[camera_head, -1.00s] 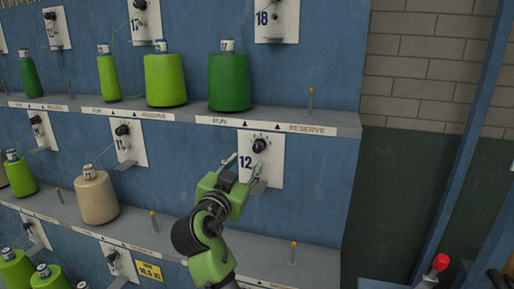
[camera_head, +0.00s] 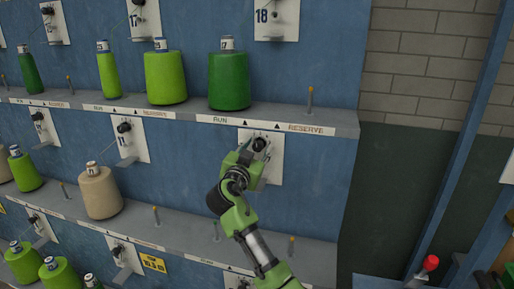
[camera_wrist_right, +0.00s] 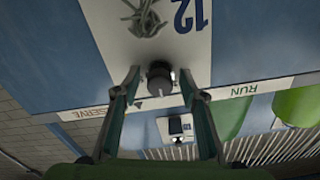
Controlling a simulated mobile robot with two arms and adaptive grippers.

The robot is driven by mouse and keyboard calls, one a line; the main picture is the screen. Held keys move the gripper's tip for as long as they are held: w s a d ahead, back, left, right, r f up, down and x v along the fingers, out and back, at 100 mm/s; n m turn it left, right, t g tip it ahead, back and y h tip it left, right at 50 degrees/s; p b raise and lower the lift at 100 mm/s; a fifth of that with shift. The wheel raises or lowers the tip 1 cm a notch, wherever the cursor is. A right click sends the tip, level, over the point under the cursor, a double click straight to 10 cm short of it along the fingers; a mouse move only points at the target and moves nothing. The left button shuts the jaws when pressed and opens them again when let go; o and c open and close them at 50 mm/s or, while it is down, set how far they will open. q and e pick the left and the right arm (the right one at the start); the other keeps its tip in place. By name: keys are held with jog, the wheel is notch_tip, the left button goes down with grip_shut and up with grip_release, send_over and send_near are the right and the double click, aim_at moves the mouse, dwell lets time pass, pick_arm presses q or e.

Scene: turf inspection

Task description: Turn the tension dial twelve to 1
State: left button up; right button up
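The tension dial twelve is a dark round knob (camera_head: 259,144) on a white plate (camera_head: 276,160) on the blue panel, under the RUN/RESERVE shelf strip. My right gripper (camera_head: 254,154) is up at the plate and covers its lower left part and its number in the head view. In the right wrist view the picture is upside down. The dial (camera_wrist_right: 160,77) sits between the two fingertips of my right gripper (camera_wrist_right: 160,80), which are open with a small gap on each side. The plate's number 12 (camera_wrist_right: 190,15) shows there. My left gripper is not in view.
Green yarn cones (camera_head: 229,82) stand on the shelf above, and a beige cone (camera_head: 99,192) stands lower left. Thin pegs (camera_head: 310,98) rise from the shelves. A red knob (camera_head: 431,263) is at the lower right. The lower shelf (camera_head: 318,262) right of my arm is mostly bare.

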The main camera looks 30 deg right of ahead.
grip_shut()
jog(key=shift+n, duration=0.3)
jog(key=shift+f+n+b, duration=0.1)
jog(key=shift+n+b, duration=0.3)
jog(key=shift+n, duration=0.5)
jog(key=n, duration=0.3)
jog(key=shift+n, duration=0.3)
jog(key=n+p, duration=0.1)
jog(key=n, duration=0.3)
jog(key=shift+n, duration=0.3)
jog(key=n+p, duration=0.1)
jog(key=n, duration=0.2)
jog(key=shift+p, duration=0.4)
jog(key=shift+n+p, duration=0.5)
jog(key=shift+n, duration=0.7)
